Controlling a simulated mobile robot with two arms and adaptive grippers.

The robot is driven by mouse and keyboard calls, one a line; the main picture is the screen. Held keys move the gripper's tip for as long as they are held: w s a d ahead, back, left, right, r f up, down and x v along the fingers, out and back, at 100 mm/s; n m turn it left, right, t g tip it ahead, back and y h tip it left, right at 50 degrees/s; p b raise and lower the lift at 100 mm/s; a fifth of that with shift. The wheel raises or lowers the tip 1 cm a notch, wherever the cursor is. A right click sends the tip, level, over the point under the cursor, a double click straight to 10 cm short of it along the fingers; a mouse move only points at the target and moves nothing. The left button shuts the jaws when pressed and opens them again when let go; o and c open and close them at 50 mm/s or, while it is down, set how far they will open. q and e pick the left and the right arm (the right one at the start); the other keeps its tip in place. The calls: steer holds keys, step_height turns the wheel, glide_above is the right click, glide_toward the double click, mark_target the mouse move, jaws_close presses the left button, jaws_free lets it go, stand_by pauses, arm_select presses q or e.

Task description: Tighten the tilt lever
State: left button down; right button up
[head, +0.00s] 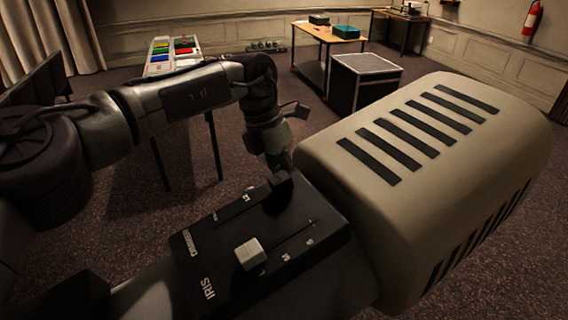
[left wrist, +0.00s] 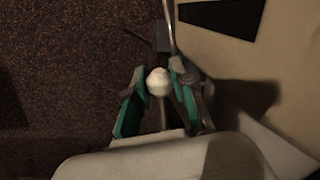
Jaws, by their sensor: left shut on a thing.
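A large beige lamp housing (head: 400,150) with black vent slots fills the right of the head view. A black control box labelled IRIS (head: 215,255) with a pale slider knob (head: 250,253) sits on its body. My left arm reaches over to the far side of the box, and my left gripper (head: 280,163) is partly hidden behind it. In the left wrist view, the left gripper (left wrist: 158,78) has its teal-padded fingers on both sides of a round whitish knob, seemingly the tilt lever (left wrist: 158,83), and is shut on it. My right gripper is not in view.
Beyond the lamp stand a table with a colourful panel (head: 172,52), a black case (head: 366,80) and a wooden table (head: 327,32). A fire extinguisher (head: 531,18) hangs on the wall. The carpet (head: 130,205) beside the lamp is open.

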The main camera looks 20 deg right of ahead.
arm_select(q)
steer(key=shift+f, duration=0.2)
steer(key=shift+y, duration=0.3)
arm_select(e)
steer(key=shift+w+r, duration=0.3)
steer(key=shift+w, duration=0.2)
arm_select(q)
steer(key=shift+f, duration=0.1)
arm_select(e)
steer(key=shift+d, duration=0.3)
arm_select(q)
steer(key=c, duration=0.9)
jaws_free()
steer(key=shift+c, duration=0.2)
steer(key=shift+w, duration=0.1)
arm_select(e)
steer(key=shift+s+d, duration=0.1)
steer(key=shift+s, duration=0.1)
